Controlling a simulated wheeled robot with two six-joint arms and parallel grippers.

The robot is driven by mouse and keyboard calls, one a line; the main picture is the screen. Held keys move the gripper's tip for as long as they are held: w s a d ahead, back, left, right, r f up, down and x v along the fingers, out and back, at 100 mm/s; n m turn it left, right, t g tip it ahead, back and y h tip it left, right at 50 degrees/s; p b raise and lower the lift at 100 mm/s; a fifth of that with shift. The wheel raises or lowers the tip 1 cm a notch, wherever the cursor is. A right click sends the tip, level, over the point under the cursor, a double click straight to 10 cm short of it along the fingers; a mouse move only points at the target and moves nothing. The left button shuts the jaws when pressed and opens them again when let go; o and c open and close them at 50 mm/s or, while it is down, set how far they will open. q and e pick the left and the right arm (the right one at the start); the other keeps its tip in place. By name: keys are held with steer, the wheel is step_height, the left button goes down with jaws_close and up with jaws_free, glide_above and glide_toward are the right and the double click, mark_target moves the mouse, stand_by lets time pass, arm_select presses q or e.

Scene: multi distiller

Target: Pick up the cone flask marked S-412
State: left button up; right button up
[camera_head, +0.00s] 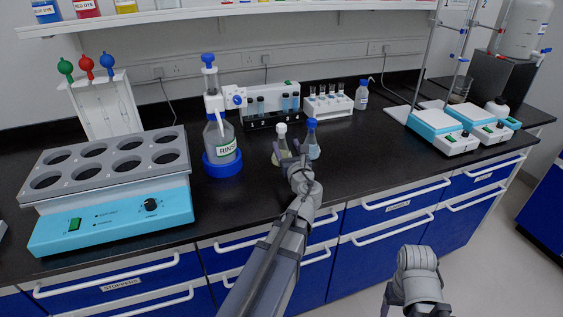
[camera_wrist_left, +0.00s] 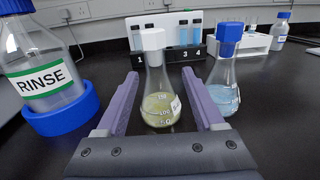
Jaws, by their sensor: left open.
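A cone flask with a white stopper and yellow-green liquid (camera_head: 281,149) stands upright on the black bench. In the left wrist view this flask (camera_wrist_left: 160,104) shows between the fingers of my left gripper (camera_wrist_left: 160,80), with gaps on both sides. A second cone flask with a blue stopper and pale blue liquid (camera_wrist_left: 224,92) stands just to its right, outside the right finger; it also shows in the head view (camera_head: 312,146). My left gripper (camera_head: 291,160) is open and low over the bench. Neither flask's mark is readable. My right gripper (camera_head: 398,301) is at the lower right, its jaws unclear.
A RINSE bottle with a blue base (camera_head: 222,150) stands left of the flasks. Behind are a numbered vial rack (camera_wrist_left: 175,50) and a white rack (camera_head: 327,105). A heating block (camera_head: 110,215) fills the left. Hotplates (camera_head: 444,129) stand right. The bench right of the flasks is clear.

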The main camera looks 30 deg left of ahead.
mark_target(279, 134)
arm_select(q)
steer(key=shift+x, duration=4)
steer(key=shift+s+a, duration=0.1)
steer(key=shift+s, duration=0.15)
jaws_close()
